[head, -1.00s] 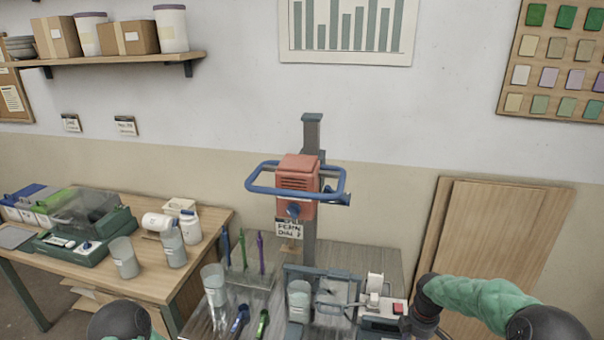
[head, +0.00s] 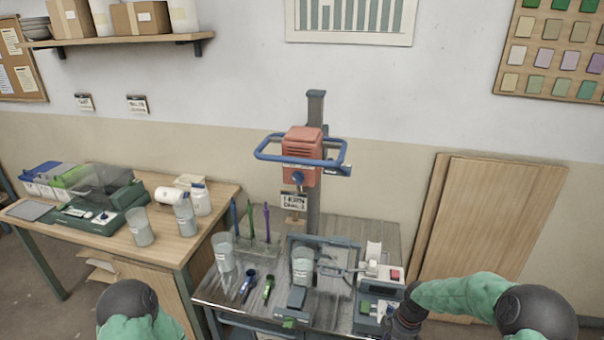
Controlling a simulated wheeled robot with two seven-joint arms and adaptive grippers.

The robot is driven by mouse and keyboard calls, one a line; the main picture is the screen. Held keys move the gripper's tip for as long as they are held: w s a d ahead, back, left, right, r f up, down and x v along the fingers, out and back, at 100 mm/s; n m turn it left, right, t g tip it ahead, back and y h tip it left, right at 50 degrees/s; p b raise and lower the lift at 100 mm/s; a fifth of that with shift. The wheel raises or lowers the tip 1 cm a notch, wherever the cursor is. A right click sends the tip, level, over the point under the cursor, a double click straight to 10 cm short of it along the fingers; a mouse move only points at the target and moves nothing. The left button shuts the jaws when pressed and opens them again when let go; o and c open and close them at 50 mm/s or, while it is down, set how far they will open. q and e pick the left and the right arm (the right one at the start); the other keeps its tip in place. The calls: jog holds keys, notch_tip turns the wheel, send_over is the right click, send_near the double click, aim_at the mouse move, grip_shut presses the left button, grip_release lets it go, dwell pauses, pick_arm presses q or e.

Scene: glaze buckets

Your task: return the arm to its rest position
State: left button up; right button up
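My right arm (head: 455,294) comes in from the lower right with a green sleeve and a dark wrist (head: 404,316) at the bottom edge, beside the right end of the workbench. The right gripper's fingers do not show. Of my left arm only a dark joint and green sleeve (head: 128,303) show at the lower left; its gripper is out of the picture. On the bench, a glaze bucket (head: 303,266) stands inside the frame below the red mixer head (head: 302,150). Another translucent bucket (head: 223,252) stands to its left.
A scale-like device (head: 377,300) is close to my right wrist. Coloured tools (head: 249,220) stand upright on the bench, and two more lie in front. A wooden table (head: 200,240) with jars is at the left. Wooden boards (head: 490,220) lean on the wall at the right.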

jog(key=s+a+f+m+y, duration=0.2)
jog(key=s+a+f+m, duration=0.5)
jog(key=s+a+f, duration=0.4)
jog(key=s+a+f+m, duration=0.2)
jog(key=s+a+m, duration=0.4)
jog(key=s, duration=0.5)
jog(key=shift+s+a+m+y, duration=0.15)
jog(key=shift+s+m+y, duration=0.15)
